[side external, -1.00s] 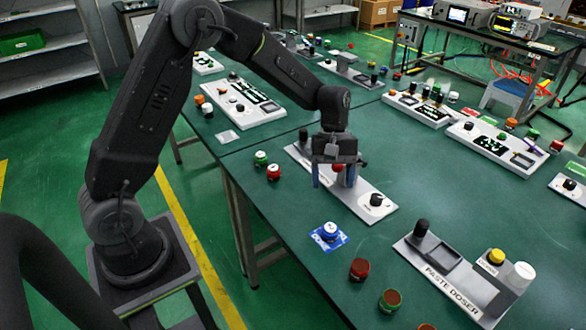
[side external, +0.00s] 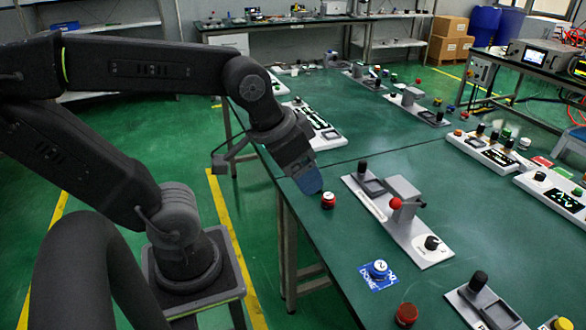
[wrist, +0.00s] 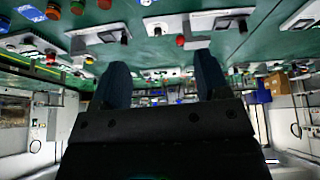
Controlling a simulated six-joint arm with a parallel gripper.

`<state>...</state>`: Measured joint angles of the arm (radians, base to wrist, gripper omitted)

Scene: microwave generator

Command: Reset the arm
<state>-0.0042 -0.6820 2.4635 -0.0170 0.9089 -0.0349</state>
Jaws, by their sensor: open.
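My gripper (side external: 308,180) shows in the side view above the near-left edge of the green table, tilted down to the right, with its blue fingers seen edge-on. In the wrist view my gripper (wrist: 162,75) has its two dark blue fingers wide apart, with nothing between them. A red-topped button (side external: 328,200) is close to the fingertips in the side view; I cannot tell the exact gap.
A grey station (side external: 405,215) with a red ball knob and black knobs stands right of my gripper. A white panel (side external: 318,130) lies behind it. Further panels stand along the right side. The wrist view appears upside down.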

